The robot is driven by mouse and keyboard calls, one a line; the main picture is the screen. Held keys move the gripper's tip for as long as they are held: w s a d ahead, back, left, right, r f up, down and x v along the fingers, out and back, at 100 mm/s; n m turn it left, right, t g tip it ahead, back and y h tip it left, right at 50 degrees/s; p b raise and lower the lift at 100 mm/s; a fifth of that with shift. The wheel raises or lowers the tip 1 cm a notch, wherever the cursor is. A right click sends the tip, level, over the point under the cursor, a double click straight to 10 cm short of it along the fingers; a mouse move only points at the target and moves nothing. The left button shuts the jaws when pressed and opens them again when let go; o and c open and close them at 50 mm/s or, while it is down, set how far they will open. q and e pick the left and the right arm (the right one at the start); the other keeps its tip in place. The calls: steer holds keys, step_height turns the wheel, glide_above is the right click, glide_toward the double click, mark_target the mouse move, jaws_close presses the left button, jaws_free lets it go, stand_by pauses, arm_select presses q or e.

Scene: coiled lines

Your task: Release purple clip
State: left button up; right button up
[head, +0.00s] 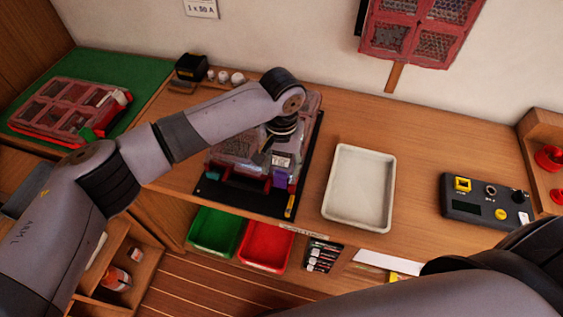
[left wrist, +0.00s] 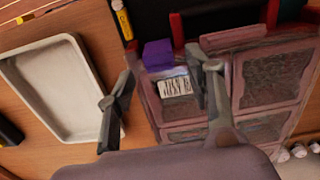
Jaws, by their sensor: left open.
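A pinkish-red case with clear windows lies on a black mat (head: 236,197); the case (left wrist: 268,82) fills the right of the left wrist view. The purple clip (head: 280,178) is on the case's near edge, and in the left wrist view the purple clip (left wrist: 157,54) is beside a white barcode label (left wrist: 175,86). My left gripper (head: 271,150) is over the case. In the left wrist view the left gripper (left wrist: 160,65) is open, its fingers apart either side of the clip and label, with nothing held. Whether the fingers touch the clip is unclear. My right gripper is out of frame.
An empty white tray (head: 359,188) stands right of the mat. Green (head: 213,232) and red (head: 265,246) bins sit below the front edge. A black control box (head: 487,201) is at the right. Another red case (head: 66,107) lies on a green mat at the left.

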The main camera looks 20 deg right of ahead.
arm_select(q)
steer(key=shift+f, duration=0.5)
jaws_close()
stand_by(0.3)
steer(key=shift+r, duration=0.1)
